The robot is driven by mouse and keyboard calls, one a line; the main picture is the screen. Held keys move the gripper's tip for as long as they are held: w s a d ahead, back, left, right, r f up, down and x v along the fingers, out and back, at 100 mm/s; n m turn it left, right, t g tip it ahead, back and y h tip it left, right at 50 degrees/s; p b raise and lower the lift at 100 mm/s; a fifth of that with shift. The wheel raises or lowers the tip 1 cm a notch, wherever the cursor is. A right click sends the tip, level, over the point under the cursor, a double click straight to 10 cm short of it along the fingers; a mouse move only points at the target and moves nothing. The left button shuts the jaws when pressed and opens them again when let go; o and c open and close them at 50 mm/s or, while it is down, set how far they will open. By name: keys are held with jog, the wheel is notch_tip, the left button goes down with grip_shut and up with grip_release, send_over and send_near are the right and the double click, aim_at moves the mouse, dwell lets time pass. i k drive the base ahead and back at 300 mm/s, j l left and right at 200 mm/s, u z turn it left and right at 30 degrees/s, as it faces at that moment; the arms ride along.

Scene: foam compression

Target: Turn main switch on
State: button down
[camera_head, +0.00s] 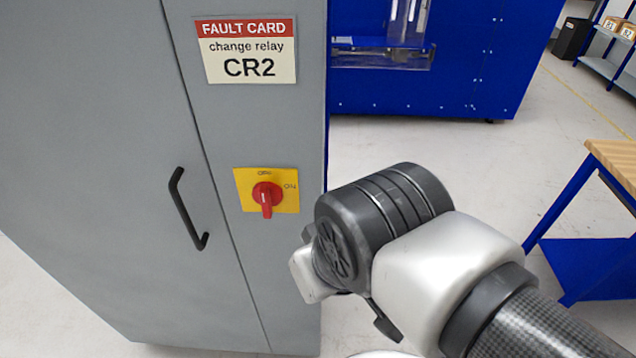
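The main switch (266,198) is a red rotary knob with a handle, mounted on a yellow plate (249,187) on the grey cabinet front. The knob's handle hangs downward. The plate has a small marking above the knob that looks like OFF and an ON marking at its right. My arm's wrist is just right of the plate and nearer the camera. Only a dark piece below the wrist may belong to my gripper. Its fingers are hidden behind the wrist, so I cannot tell whether it is open or touches anything.
The grey cabinet (100,150) has a black door handle (178,210) left of the switch. A fault card (247,50) above reads "change relay CR2". A blue machine (450,75) stands behind, and a wooden-topped workbench (615,165) at the right. Bare floor lies between them.

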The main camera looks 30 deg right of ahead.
aim_at(268, 193)
jog(key=k+l+z, duration=0.2)
jog(key=k+z, duration=0.25)
jog(key=k+l+z, duration=0.45)
